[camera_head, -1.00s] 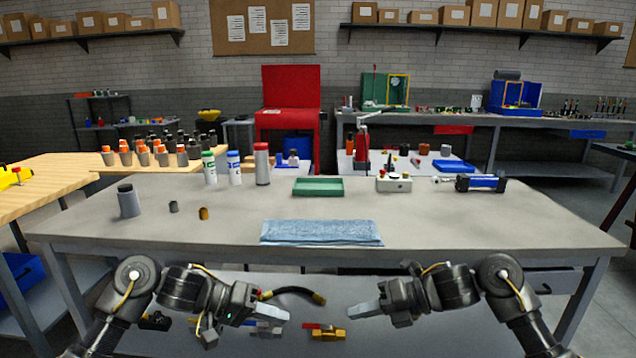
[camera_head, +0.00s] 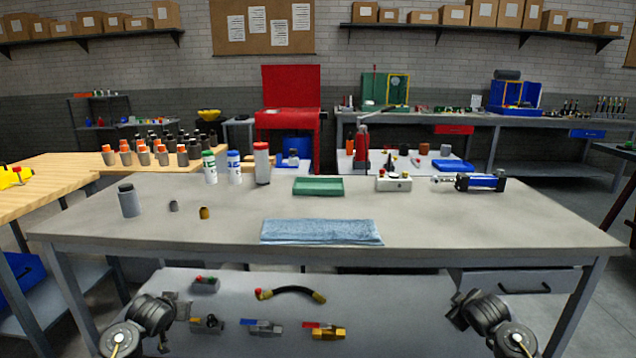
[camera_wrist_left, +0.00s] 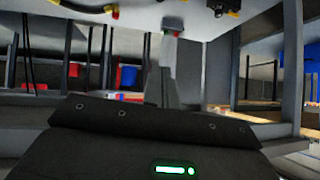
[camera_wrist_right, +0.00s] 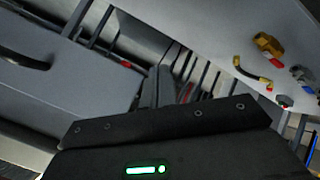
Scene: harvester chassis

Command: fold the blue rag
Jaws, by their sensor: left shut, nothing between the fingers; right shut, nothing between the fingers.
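The blue rag (camera_head: 321,232) lies flat near the front edge of the grey table (camera_head: 440,215), in the middle of the head view. It looks like a neat, wide, narrow rectangle with several layers along its front edge. Neither gripper touches it. In the left wrist view my left gripper (camera_wrist_left: 168,80) shows as grey fingers shut together, with nothing held. In the right wrist view my right gripper (camera_wrist_right: 163,90) is likewise shut and empty. In the head view both arms are low at the bottom corners, below the tabletop, and the fingers are hard to make out.
A green tray (camera_head: 318,186), a white control box (camera_head: 394,182) and a blue cylinder part (camera_head: 480,182) stand behind the rag. A grey jar (camera_head: 129,201) and small parts are at the left. A lower shelf (camera_head: 400,300) holds fittings. The tabletop around the rag is clear.

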